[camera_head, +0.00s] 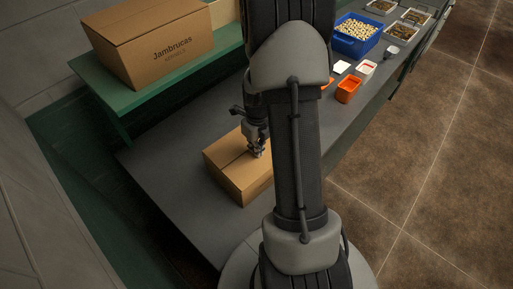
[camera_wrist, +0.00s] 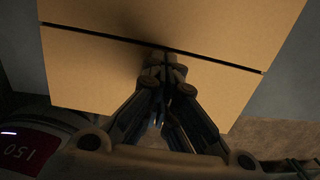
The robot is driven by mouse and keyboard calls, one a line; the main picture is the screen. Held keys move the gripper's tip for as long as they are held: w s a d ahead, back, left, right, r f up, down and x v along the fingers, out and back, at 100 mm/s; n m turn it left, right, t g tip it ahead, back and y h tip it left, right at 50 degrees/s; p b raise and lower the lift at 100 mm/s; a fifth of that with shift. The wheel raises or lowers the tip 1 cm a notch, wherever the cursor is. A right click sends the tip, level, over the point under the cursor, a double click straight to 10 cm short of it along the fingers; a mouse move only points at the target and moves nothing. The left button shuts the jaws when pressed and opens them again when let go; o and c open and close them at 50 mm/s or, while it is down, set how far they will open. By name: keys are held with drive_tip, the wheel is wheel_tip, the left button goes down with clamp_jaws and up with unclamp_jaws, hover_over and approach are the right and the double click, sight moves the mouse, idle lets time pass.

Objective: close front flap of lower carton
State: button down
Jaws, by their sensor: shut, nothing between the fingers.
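The lower carton (camera_head: 232,170) is a small brown box on the grey table, left of my arm in the head view. Its top looks flat, with two flaps that meet at a dark narrow seam. In the wrist view the far flap (camera_wrist: 200,25) and the near flap (camera_wrist: 85,75) both lie about level, a thin gap between them. My gripper (camera_head: 256,153) is shut and empty, pointing down at the carton top. In the wrist view its fingertips (camera_wrist: 160,62) are at the seam; whether they touch the cardboard I cannot tell. My arm hides the carton's right part.
A larger carton marked Jambrucas (camera_head: 150,45) stands on a green raised shelf (camera_head: 115,105) behind. A blue crate (camera_head: 357,35) of pale pieces, orange containers (camera_head: 348,89) and several trays are along the table's far right. The grey table (camera_head: 165,180) is clear left of the carton.

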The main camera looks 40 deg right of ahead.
drive_tip(key=shift+s+a+f, duration=0.2)
drive_tip(key=shift+f, duration=0.05)
drive_tip(key=shift+w+d+r+p, duration=0.15)
drive_tip(key=shift+w+r+p, duration=0.05)
drive_tip(key=shift+r+p, duration=0.35)
drive_tip(key=shift+r, duration=0.5)
wheel_tip(320, 180, up, 11)
drive_tip(key=shift+s, duration=0.15)
